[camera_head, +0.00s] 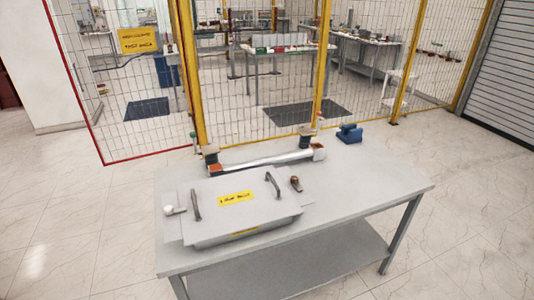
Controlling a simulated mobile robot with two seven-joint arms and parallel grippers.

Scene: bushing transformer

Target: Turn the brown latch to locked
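The brown latch (296,183) is a small brown piece beside the right edge of a grey box (215,217). It is too small to tell whether it stands at locked or unlocked. The grey box lies on the grey table (366,193). Its lid carries a yellow label (236,198) and two dark handles, one at the left (196,205) and one at the right (272,186). A whitish latch-like piece (171,210) sits at the box's left side. Neither of my grippers shows in the head view.
A silver bar (265,160) with orange end pieces lies behind the box, near dark-topped posts. A blue object (349,133) sits at the table's back right. The table's right part is clear. A yellow-framed mesh fence (255,90) stands behind, with more workbenches beyond.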

